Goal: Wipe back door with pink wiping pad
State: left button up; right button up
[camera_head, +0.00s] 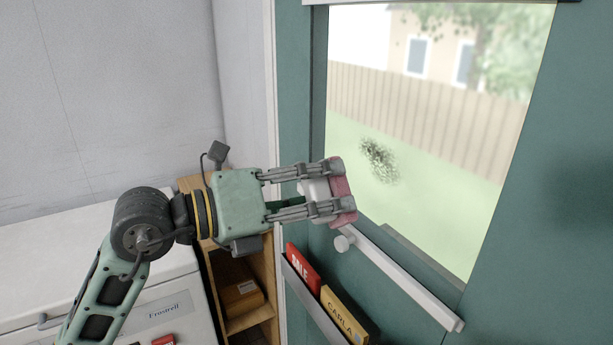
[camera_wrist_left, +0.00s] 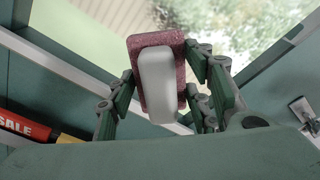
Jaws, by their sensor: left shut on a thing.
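The pink wiping pad (camera_head: 343,190) has a white handle, and my left gripper (camera_head: 330,188) is shut on it. In the left wrist view the pad (camera_wrist_left: 136,50) shows its pink rim around the white handle (camera_wrist_left: 157,84), between the fingers. The back door (camera_head: 570,210) is green with a large glass pane (camera_head: 440,130). A dark speckled dirt spot (camera_head: 379,160) is on the glass, just right of and above the pad. I cannot tell whether the pad touches the glass. My right gripper is not in view.
A white bar handle (camera_head: 400,277) slants across the door below the pane. A rack below the gripper holds a red book (camera_head: 303,268) and a yellow book (camera_head: 343,315). A wooden shelf (camera_head: 262,318) and a white freezer (camera_head: 150,303) stand left.

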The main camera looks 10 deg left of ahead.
pick_arm(q)
jog(key=shift+w+a+r+n+t, duration=0.1)
jog(key=shift+a+r+n+t, duration=0.15)
jog(key=shift+r, duration=0.25)
jog(key=shift+w+a+r+n+t, duration=0.1)
jog(key=shift+r+t, duration=0.25)
jog(key=shift+r, duration=0.1)
jog(key=shift+w+a+r, duration=0.15)
jog(key=shift+a+r, duration=0.05)
jog(key=shift+r, duration=0.35)
jog(key=p+x, duration=0.1)
jog(key=x, duration=0.2)
jog(key=shift+w+d, duration=0.2)
jog(key=shift+w, duration=0.1)
jog(key=shift+x, duration=1.05)
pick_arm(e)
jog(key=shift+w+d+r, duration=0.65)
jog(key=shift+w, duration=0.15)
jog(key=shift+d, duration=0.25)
pick_arm(q)
jog(key=shift+w, duration=0.1)
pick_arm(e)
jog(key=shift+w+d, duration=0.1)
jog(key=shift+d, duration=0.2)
